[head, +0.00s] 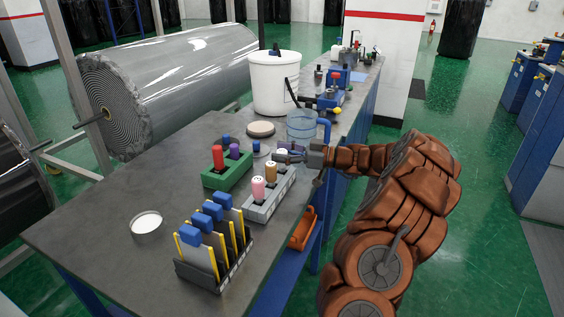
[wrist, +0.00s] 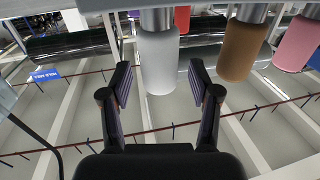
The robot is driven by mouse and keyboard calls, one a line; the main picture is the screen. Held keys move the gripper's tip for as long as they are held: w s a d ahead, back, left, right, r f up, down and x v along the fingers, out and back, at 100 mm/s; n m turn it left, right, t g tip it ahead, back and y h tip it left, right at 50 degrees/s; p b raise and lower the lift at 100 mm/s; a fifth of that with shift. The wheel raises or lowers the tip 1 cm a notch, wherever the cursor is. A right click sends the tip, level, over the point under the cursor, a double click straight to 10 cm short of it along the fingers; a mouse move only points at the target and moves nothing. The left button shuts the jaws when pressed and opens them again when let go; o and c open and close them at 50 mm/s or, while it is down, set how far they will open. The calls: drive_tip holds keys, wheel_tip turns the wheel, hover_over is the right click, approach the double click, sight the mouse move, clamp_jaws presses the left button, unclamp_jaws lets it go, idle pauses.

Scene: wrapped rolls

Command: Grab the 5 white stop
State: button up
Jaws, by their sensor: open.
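A white cylindrical handle (wrist: 158,62) hangs into the wrist view from the top, between and just beyond my open fingers. I cannot tell whether either finger touches it. In the head view my gripper (head: 287,156) is at the far end of a grey holder (head: 262,210), where it largely hides the white handle. A brown handle (head: 271,171) and a pink handle (head: 258,188) stand upright in the same holder; brown (wrist: 243,50) and pink (wrist: 298,44) also show to the right in the wrist view. No number is readable on the handles.
A green holder (head: 228,178) with red and purple handles stands left of the grey one. A rack (head: 222,268) of blue-topped pieces is at the front. A clear container (head: 301,126) and white bucket (head: 275,85) stand behind. The table's left front is mostly clear.

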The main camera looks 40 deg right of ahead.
drive_tip(key=shift+c, duration=0.4)
clamp_jaws()
